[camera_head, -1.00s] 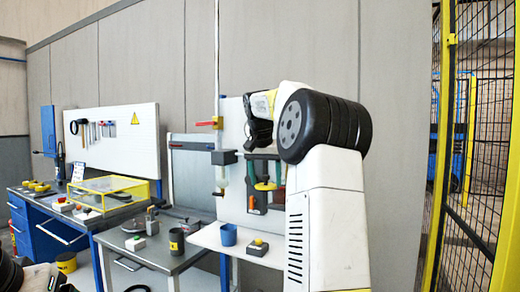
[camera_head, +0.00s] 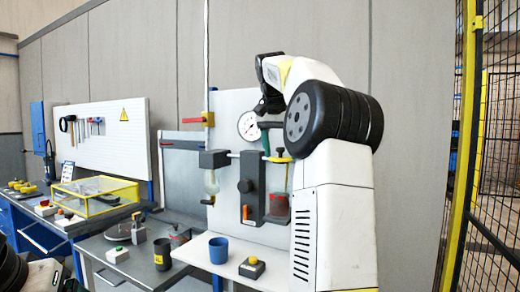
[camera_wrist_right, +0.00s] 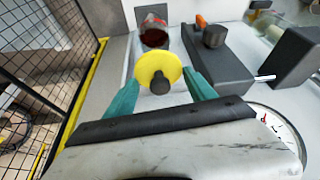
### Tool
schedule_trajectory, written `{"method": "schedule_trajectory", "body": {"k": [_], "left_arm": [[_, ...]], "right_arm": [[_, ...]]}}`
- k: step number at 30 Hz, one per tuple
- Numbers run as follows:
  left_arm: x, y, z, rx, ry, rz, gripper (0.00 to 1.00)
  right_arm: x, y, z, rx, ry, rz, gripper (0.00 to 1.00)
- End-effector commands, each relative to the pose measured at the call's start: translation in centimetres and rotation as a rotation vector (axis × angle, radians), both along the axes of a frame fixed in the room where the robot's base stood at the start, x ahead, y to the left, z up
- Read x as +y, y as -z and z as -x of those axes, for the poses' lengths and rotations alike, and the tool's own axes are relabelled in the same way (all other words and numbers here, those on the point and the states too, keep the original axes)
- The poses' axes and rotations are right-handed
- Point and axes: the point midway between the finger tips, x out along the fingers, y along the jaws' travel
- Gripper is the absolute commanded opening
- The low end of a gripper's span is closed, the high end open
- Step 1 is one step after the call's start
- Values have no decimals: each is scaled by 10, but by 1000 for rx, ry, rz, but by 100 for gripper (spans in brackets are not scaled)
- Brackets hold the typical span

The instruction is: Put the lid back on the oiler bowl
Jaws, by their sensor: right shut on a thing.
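The yellow lid (camera_head: 281,160) with its dark knob is at my right gripper (camera_head: 271,145). In the right wrist view the lid (camera_wrist_right: 150,66) sits between the two teal fingers of the gripper (camera_wrist_right: 160,83), which is shut on it. The oiler bowl (camera_head: 278,205), holding red liquid, is on the panel below the lid in the head view, with a gap between them. In the wrist view the bowl (camera_wrist_right: 153,35) shows just beyond the lid, partly hidden by it. My left gripper is not in view.
A round gauge (camera_head: 248,125) is above.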

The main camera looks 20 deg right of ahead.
Motion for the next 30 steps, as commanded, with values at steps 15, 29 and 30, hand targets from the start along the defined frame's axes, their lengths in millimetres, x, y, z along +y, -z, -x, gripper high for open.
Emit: {"method": "schedule_trajectory", "body": {"k": [15, 29, 30], "left_arm": [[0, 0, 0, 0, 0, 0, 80], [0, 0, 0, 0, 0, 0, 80], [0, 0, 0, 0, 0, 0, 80]], "right_arm": [[0, 44, 0, 1, 0, 1, 25], [0, 63, 0, -1, 0, -1, 25], [0, 63, 0, -1, 0, -1, 25]]}}
